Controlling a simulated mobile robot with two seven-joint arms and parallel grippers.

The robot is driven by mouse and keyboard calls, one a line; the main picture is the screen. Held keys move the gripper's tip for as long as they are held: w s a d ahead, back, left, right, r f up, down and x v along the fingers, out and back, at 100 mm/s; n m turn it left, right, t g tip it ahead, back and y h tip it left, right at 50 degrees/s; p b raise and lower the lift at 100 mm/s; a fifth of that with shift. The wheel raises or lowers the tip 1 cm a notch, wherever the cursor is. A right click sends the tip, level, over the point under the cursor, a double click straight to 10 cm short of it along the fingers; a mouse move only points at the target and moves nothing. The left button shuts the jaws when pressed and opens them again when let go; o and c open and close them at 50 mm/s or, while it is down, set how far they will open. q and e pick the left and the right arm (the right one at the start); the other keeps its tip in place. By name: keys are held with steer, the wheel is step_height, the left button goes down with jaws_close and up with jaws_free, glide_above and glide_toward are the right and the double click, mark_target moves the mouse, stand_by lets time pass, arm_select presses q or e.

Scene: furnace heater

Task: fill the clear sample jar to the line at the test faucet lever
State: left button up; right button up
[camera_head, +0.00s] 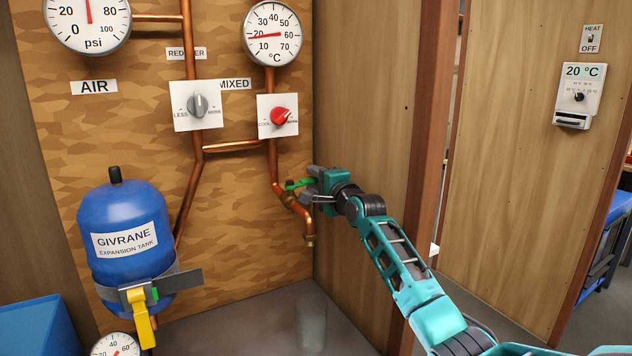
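The test faucet (308,222) is a brass spout at the lower end of the right copper pipe, with a green lever (297,184) at its top. The clear sample jar (312,325) stands upright on the grey surface below the spout. It looks faint and see-through; its fill line and any water in it cannot be made out. My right gripper (309,185) is at the lever's right end, its fingers apart above and below it. Whether they touch the lever is unclear. My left gripper is out of view.
A blue expansion tank (125,275) with a yellow-handled valve (142,318) stands left of the faucet. Above are a red mixed knob (281,117), a grey reducer knob (198,105) and a temperature gauge (272,33). A wooden wall (365,130) is close on the right.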

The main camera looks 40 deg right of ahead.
jaws_close()
stand_by(0.3)
stand_by(0.3)
